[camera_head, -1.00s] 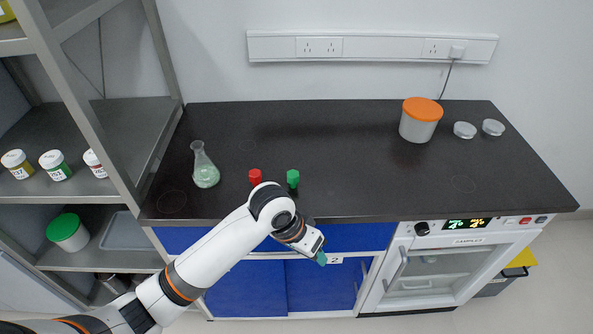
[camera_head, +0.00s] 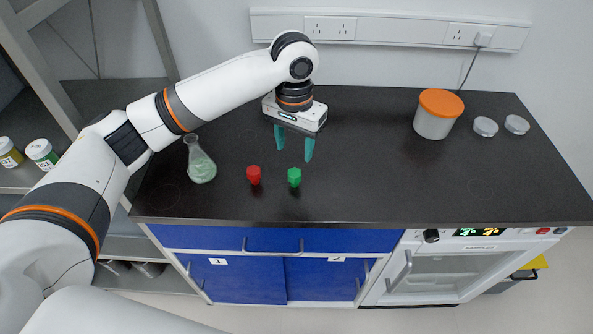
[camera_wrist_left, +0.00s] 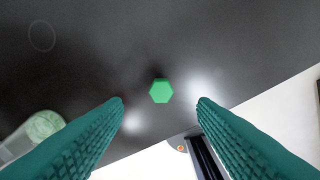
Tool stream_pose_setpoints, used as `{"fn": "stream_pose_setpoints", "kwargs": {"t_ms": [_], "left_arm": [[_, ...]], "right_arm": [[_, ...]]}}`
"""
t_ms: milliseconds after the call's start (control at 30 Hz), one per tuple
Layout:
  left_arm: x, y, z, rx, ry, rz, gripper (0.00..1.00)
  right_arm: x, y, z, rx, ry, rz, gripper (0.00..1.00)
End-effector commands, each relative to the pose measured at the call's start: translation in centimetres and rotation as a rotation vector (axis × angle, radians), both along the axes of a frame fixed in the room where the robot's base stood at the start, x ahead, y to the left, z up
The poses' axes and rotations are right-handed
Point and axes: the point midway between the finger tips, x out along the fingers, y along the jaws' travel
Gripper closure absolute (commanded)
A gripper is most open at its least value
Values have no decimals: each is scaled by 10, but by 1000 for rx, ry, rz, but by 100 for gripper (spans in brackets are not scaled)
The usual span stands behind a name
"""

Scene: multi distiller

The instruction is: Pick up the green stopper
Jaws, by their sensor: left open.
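The green stopper (camera_head: 294,177) stands on the black bench top near its front edge, just right of a red stopper (camera_head: 254,175). In the left wrist view the green stopper (camera_wrist_left: 161,91) shows from above as a hexagon, ahead of and between the fingertips. My left gripper (camera_head: 294,150) is open and empty, with its teal fingers pointing down above the bench, behind the green stopper in the head view. The fingers also show in the left wrist view (camera_wrist_left: 160,101), apart from the stopper. My right gripper is not in view.
A conical flask (camera_head: 200,162) with pale green contents stands left of the stoppers. A white tub with an orange lid (camera_head: 438,114) and two clear dishes (camera_head: 485,127) stand at the back right. The bench right of the green stopper is clear.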

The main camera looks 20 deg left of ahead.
Motion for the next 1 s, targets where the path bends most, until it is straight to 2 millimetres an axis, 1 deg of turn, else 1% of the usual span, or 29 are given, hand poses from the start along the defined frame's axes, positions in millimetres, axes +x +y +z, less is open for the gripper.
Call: {"fn": "stream_pose_setpoints", "kwargs": {"t_ms": [33,100,200,267,367,433,600,700,800,1000], "left_arm": [[-1,1,-10,1,5,1,48],[-1,1,-22,2,3,0,48],[-1,0,-36,0,2,-2,48],[0,0,-41,-1,0,-2,48],[0,0,-46,0,-1,-2,48],[-1,0,-53,0,0,-2,48],[-2,0,-79,0,0,-2,48],[-2,0,-91,0,-1,-2,48],[-2,0,-96,-1,-2,-3,48],[-2,-1,-97,-2,-3,-4,48]], "right_arm": [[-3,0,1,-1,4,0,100],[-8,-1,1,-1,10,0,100],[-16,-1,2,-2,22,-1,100],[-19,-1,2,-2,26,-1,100],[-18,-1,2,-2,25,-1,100],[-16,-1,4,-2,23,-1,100],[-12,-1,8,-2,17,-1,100],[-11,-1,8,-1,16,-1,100],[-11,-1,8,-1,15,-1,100],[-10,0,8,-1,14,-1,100]]}}
